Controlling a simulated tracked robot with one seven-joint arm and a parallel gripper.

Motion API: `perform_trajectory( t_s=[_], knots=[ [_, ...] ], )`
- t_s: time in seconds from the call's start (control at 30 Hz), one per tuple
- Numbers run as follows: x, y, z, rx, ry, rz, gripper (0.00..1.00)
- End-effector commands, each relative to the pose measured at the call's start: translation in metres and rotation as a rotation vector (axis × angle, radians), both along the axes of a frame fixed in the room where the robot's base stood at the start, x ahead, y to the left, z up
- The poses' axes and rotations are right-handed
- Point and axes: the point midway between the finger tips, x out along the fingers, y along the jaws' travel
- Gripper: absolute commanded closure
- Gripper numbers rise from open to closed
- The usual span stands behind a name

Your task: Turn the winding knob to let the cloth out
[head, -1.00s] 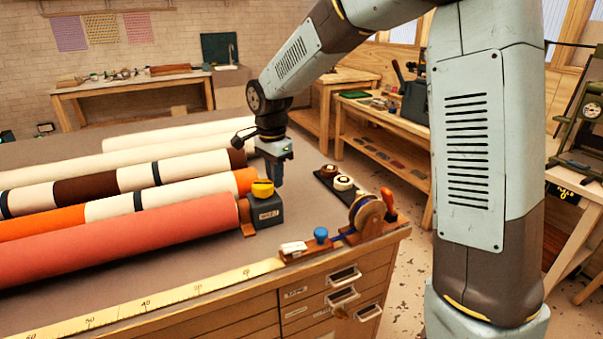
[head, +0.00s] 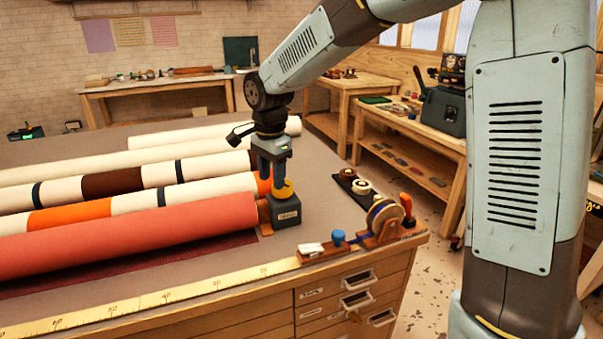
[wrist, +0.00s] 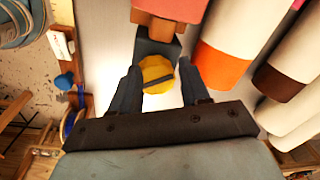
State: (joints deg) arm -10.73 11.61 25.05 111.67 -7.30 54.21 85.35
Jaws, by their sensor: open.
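The yellow winding knob (head: 285,191) sits on top of a dark winder box (head: 287,213) at the right end of the coral cloth roll (head: 130,232). A dark red strip of cloth (head: 200,254) lies flat on the table along the front of this roll. My gripper (head: 274,182) points down at the knob. The roll's far end is out of view.
More rolls, orange-banded (head: 70,217) and cream (head: 80,166), lie behind the coral roll. A yellow measuring tape (head: 130,304) runs along the front edge. A ribbon spool (head: 384,217) and blue knob (head: 338,236) stand to the right. Clear table lies between box and spool.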

Motion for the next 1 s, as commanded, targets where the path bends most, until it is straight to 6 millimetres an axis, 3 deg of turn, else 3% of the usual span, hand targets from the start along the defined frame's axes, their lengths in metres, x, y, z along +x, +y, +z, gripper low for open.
perform_trajectory(
  t_s=[0.03,0.1,0.37,1.0],
  knots=[
    [0.01,-0.012,-0.002,-0.001,0.008,-0.018,0.49],
    [0.014,-0.018,0.0,0.0,0.01,-0.022,0.42],
    [0.018,-0.022,0.014,0.001,0.009,-0.025,0.18],
    [0.018,-0.021,0.051,0.001,0.006,-0.023,0.18]
  ],
)
